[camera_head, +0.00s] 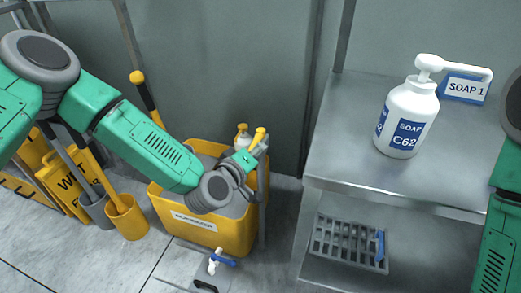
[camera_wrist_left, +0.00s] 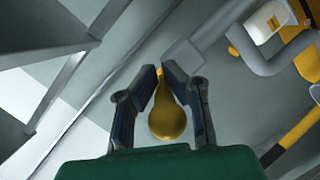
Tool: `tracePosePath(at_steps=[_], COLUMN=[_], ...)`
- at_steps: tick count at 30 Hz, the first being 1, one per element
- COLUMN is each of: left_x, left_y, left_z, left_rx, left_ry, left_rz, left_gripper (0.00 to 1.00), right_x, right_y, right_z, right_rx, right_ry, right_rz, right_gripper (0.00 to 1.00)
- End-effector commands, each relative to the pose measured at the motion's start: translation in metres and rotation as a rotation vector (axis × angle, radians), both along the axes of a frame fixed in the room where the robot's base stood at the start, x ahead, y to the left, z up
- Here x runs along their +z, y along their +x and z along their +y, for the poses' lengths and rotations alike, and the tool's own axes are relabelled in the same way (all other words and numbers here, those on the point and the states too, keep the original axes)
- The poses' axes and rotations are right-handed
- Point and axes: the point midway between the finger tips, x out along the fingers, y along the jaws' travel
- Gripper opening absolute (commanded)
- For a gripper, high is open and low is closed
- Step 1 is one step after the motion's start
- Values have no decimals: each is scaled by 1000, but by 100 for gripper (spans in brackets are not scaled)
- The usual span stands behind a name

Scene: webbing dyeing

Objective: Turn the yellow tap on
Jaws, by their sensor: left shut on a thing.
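The yellow tap (camera_head: 259,137) shows its rounded yellow handle at the back right of the yellow bin. It also shows between the fingers in the left wrist view (camera_wrist_left: 167,120). My left gripper (camera_head: 248,155) reaches over the bin to the tap. In the left wrist view its two dark fingers (camera_wrist_left: 161,82) are closed on either side of the yellow handle. The tap's spout and body are largely hidden by my gripper. My right gripper is out of view; only part of that arm shows at the right edge.
The yellow bin (camera_head: 205,236) stands below my left arm. A blue-handled tap (camera_head: 220,259) is in front of it. A steel shelf (camera_head: 345,155) with a soap bottle (camera_head: 404,118) stands right, above a grey grate (camera_head: 345,243). Wet-floor signs (camera_head: 62,185) stand left.

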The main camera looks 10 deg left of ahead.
Motion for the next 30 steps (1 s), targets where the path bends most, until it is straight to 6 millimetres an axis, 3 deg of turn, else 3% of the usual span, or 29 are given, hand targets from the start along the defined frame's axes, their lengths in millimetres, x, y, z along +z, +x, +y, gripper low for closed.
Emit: tracePosePath(at_steps=[1, 10, 13, 23, 30], left_x=[12, 12, 12, 6, 12], left_y=[9, 9, 9, 5, -26], left_z=[6, 6, 5, 2, 11], left_rx=[22, 21, 21, 12, 11], left_ry=[-3, -3, -3, 1, 0], left_rz=[-31, -31, -30, -16, -12], left_gripper=[0, 0, 37, 37, 37], right_x=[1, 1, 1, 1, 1], right_y=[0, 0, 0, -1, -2], right_z=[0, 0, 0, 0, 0], right_rx=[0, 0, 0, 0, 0], right_ry=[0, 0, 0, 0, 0], right_rz=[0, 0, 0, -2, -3], right_gripper=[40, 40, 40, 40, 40])
